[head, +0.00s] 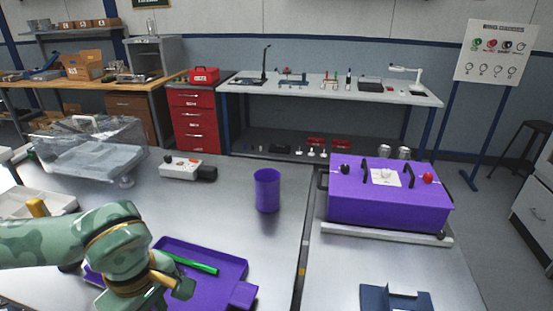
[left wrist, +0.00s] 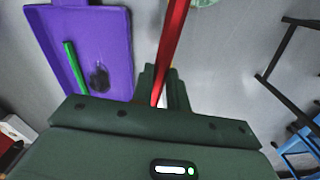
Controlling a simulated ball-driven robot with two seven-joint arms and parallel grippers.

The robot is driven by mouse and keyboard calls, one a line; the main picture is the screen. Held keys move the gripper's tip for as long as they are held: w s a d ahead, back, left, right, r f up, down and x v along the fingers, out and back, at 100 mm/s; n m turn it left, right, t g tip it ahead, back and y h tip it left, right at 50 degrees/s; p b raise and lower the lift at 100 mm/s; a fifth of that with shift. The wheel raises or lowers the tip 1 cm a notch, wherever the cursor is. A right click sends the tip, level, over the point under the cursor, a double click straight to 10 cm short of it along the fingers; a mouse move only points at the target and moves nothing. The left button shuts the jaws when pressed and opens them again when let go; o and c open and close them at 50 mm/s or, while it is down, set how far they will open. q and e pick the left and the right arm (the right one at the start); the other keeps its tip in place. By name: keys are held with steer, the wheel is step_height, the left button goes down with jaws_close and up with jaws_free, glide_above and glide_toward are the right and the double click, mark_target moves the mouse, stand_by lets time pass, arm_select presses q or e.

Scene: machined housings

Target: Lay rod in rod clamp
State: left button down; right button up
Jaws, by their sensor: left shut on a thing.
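My left gripper (left wrist: 162,88) is shut on a red rod (left wrist: 173,40), which sticks out beyond the fingers in the left wrist view. In the head view the gripper (head: 172,284) is over the front of the purple tray (head: 222,262), and the red rod cannot be made out there. A green rod (head: 190,263) lies in the tray; it also shows in the left wrist view (left wrist: 74,68). I cannot tell for certain which thing is the rod clamp; a dark blue piece (head: 395,298) is at the lower right. My right gripper is not in view.
A purple cup (head: 267,190) stands behind the tray. A purple box (head: 388,208) with black handles sits on the right-hand table. A clear-lidded case (head: 90,150) and a white-and-black device (head: 188,169) are at the back left. Bare table lies around the cup.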

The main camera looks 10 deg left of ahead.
arm_select(q)
steer(key=m, duration=0.2)
steer(key=shift+s+d+f+m, duration=0.1)
steer(key=shift+f+m, duration=0.05)
steer(key=shift+m, duration=0.25)
steer(key=m, duration=0.2)
steer(key=shift+d+m, duration=0.2)
steer(key=shift+m, duration=0.2)
steer(key=shift+w+d+r+m, duration=0.35)
steer(key=shift+w+d+m, duration=0.1)
steer(key=shift+m, duration=0.95)
steer(key=shift+w+d+r+m, duration=0.3)
steer(key=shift+w+d+m, duration=0.2)
steer(key=shift+m, duration=0.9)
steer(key=shift+w+d+r+m, duration=0.35)
steer(key=shift+w+d+m, duration=0.1)
steer(key=shift+m, duration=0.95)
